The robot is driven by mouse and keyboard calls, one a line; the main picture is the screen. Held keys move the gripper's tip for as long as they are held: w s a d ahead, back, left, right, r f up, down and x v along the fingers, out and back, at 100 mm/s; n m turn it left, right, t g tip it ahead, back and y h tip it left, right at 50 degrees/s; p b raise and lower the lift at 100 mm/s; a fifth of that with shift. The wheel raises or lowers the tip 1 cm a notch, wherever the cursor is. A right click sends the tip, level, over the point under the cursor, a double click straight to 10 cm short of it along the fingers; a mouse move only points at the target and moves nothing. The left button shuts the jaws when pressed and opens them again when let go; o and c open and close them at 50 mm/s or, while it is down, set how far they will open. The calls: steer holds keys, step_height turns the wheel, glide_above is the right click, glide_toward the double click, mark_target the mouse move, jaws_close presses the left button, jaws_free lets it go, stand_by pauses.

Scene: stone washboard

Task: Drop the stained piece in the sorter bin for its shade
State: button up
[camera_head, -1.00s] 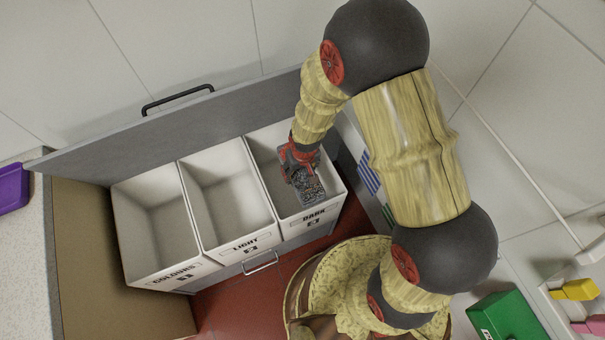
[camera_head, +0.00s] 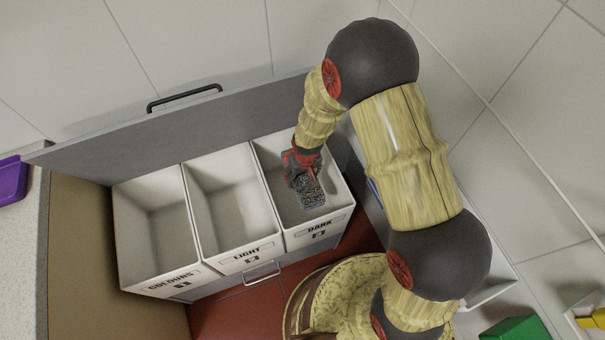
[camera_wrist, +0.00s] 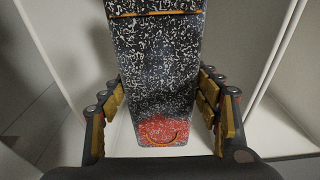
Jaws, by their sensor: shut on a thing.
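The stained piece (camera_wrist: 155,75) is dark with white speckles, and a red patch marks its near end in the wrist view. In the head view the piece (camera_head: 309,191) hangs from my gripper (camera_head: 300,165). My gripper, also in the wrist view (camera_wrist: 162,110), is shut on it, with a finger on each side. The piece is over or within the mouth of the white bin labelled DARK (camera_head: 318,230); its exact depth is unclear. The LIGHT bin (camera_head: 250,253) and the COLOURS bin (camera_head: 172,283) stand to the left, both looking empty.
The bins sit in a pulled-out drawer with a grey front (camera_head: 160,128) and a black handle (camera_head: 184,98). A purple object (camera_head: 12,182) lies on the left counter. A green box (camera_head: 515,330) and a yellow item (camera_head: 597,318) are at lower right.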

steer(key=shift+f+b, duration=0.65)
steer(key=shift+f, duration=1.5)
steer(key=o, duration=1.8)
steer(key=r, duration=0.4)
steer(key=s+r, duration=0.1)
steer(key=r, duration=0.6)
steer(key=shift+s+d+r, duration=0.2)
steer(key=shift+s+r, duration=0.2)
